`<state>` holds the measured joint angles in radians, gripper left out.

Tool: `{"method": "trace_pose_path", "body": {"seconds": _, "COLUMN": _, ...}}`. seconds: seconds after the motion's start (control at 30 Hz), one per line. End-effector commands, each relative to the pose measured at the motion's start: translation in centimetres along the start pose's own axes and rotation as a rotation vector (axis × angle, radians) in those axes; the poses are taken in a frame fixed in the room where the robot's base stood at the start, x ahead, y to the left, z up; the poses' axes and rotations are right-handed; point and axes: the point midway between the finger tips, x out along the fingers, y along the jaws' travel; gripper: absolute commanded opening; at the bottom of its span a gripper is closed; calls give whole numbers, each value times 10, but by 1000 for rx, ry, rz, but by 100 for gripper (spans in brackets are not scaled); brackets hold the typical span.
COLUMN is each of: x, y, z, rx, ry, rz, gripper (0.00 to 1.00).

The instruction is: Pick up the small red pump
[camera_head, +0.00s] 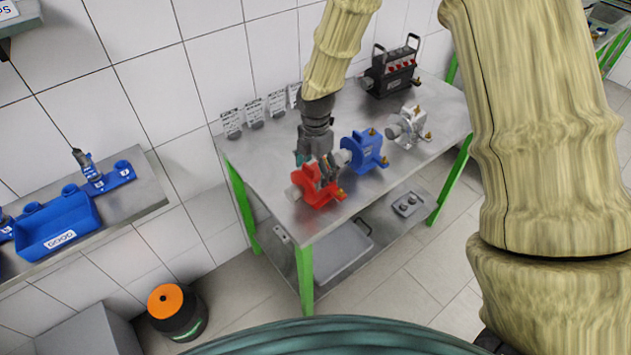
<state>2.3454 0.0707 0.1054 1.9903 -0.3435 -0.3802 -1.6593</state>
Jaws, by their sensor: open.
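The small red pump (314,191) stands on the steel table (290,219) near its front left corner. It has a grey round end on its left and a brass fitting at its right. My gripper (318,172) points down at the top of the red pump, with its fingers around or just in front of the pump's upper part. It is open. The fingertips overlap the pump in the picture, so I cannot tell whether they touch it.
A blue pump (364,150) stands close right of the gripper, and a white pump (411,128) beyond it. A black case (390,72) is at the back. Cards (254,112) stand along the wall edge. A shelf with a blue tray (62,233) is left. The table's front left is bare.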

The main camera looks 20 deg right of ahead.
Motion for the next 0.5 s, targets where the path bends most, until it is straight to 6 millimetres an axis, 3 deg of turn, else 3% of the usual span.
{"method": "trace_pose_path", "body": {"seconds": 0.5, "x": 38, "y": 3, "z": 0, "rx": 2, "ry": 1, "rz": 0, "gripper": 79}}
